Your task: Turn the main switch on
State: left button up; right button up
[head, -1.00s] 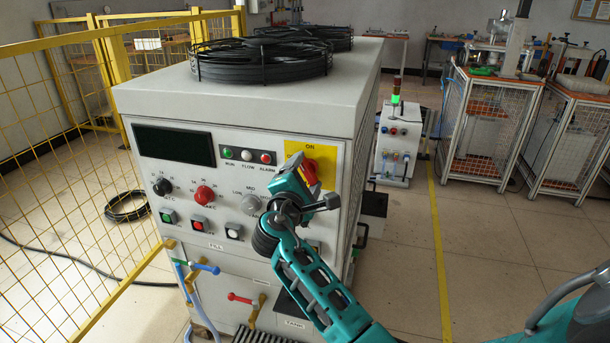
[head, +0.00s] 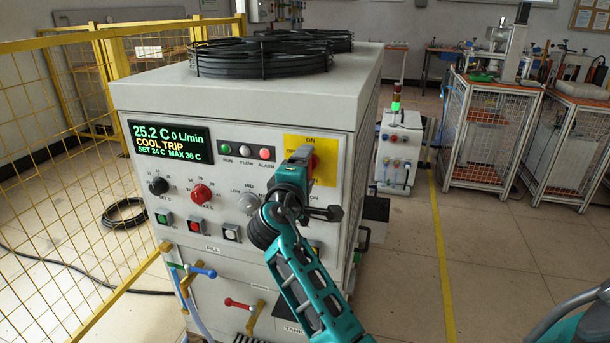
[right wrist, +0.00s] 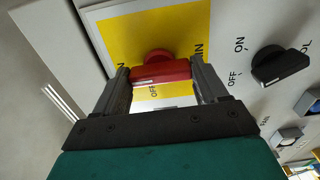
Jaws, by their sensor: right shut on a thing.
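My right gripper (head: 301,156) covers part of the switch in the head view. Its two fingers (right wrist: 161,84) are shut on the handle's ends in the wrist view. The panel display (head: 172,142) is lit, reading 25.2 C, 0 L/min and COOL TRIP. My left gripper is not in view.
Dark and red knobs (head: 201,193) and push buttons sit left of my arm. A black knob (right wrist: 280,64) is close to the gripper in the wrist view. Valve levers (head: 238,304) stick out below. A yellow fence (head: 60,180) stands at left; floor is open at right.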

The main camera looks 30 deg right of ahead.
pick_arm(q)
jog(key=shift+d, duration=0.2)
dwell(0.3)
pick_arm(e)
jog(key=o, duration=1.1)
jog(key=shift+c, duration=0.2)
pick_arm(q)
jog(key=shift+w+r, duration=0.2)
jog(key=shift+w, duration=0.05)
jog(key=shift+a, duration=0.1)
